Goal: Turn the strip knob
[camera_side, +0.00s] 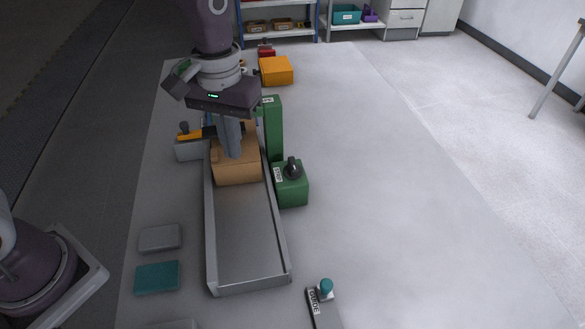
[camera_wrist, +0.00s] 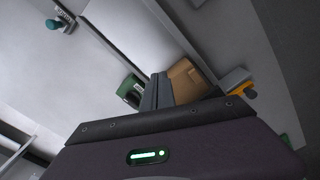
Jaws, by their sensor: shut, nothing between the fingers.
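A black knob (camera_side: 292,168) sits on a low green box (camera_side: 291,188) with a white label too small to read, right of the metal channel. A teal knob (camera_side: 326,287) stands on a dark strip labelled "GUIDE" (camera_side: 317,306) at the front; it also shows in the wrist view (camera_wrist: 53,24). No readable label says "strip". My gripper (camera_side: 230,150) points down with its fingers together, over or against the brown block in the channel; contact is unclear. It is left of the black knob and apart from it. The wrist view shows the shut fingers (camera_wrist: 158,88) and the green box (camera_wrist: 131,89).
The brown block (camera_side: 237,166) lies in the metal channel (camera_side: 246,285). A tall green post (camera_side: 273,130) stands behind the green box. A yellow-orange handle (camera_side: 190,135) is left of my gripper. Grey (camera_side: 160,238) and teal (camera_side: 157,277) pads lie front left. The table's right side is clear.

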